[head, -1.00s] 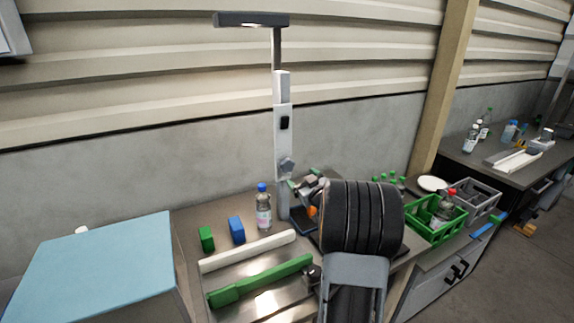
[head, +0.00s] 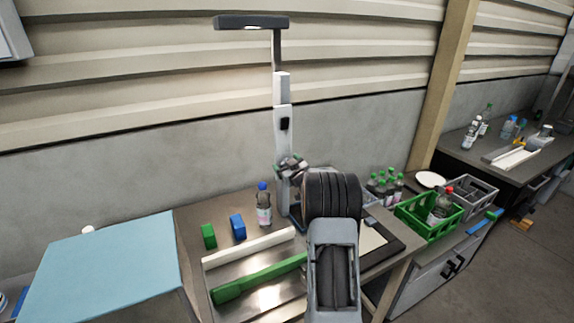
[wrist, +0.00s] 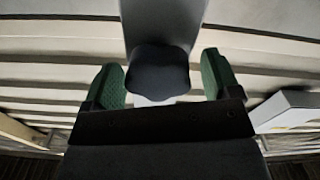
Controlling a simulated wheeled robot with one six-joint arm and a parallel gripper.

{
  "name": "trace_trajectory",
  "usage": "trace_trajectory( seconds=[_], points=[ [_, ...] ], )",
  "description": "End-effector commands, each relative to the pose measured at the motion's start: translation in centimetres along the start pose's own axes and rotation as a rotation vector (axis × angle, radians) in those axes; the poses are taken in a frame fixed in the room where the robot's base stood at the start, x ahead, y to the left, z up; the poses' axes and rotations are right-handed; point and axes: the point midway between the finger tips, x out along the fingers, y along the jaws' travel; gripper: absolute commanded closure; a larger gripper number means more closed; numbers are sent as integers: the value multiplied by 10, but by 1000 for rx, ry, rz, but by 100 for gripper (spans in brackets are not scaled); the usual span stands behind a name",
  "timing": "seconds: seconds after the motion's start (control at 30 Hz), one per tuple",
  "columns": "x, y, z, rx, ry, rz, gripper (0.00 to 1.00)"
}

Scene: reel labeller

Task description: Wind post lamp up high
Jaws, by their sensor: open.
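The post lamp (head: 282,125) stands upright at the back of the bench. Its dark lamp head (head: 250,22) is high on a thin rod, and a small black piece sits on the white column. In the head view my gripper (head: 290,166) is at the lower column and covers the grey knob there. In the wrist view my gripper (wrist: 160,78) is open, its green fingers on either side of the dark rounded knob (wrist: 158,72). Gaps show between knob and fingers. The grey post (wrist: 163,18) rises behind the knob.
A blue-capped bottle (head: 263,205) stands close left of the post. Green (head: 208,236) and blue (head: 238,227) blocks, a white bar (head: 248,248) and a green bar (head: 255,280) lie left. Green-capped bottles (head: 385,186) and a green crate (head: 422,222) are right.

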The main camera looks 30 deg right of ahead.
Motion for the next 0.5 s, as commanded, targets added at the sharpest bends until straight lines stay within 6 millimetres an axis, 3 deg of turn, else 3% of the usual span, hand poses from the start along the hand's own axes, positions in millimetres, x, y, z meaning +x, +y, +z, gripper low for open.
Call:
trace_trajectory(
  seconds=[0.17,0.5],
  points=[
    [0,0,0,0,0,0,19],
    [0,0,0,0,0,0,52]
  ],
)
